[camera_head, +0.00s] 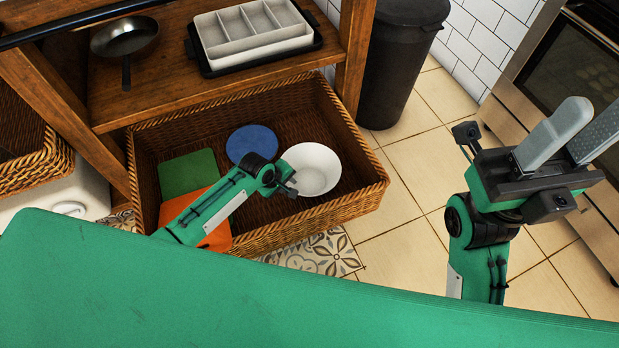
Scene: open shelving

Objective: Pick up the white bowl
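The white bowl (316,170) sits upright in a brown wicker basket (345,202), toward its right end. My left arm reaches into the basket from the lower left. My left gripper (287,181) is at the bowl's left rim, pointing down toward it. Its fingers are mostly hidden, so I cannot tell whether they are open or touch the bowl. My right gripper (577,136) is raised at the right, away from the basket. Its two grey fingers are apart with nothing between them.
A blue plate (250,143), a green item (188,172) and an orange item (212,232) lie in the basket. The wooden shelf (165,98) above holds a pan (124,38) and a divided tray (252,32). A dark bin (395,70) stands behind right. Tiled floor is clear at right.

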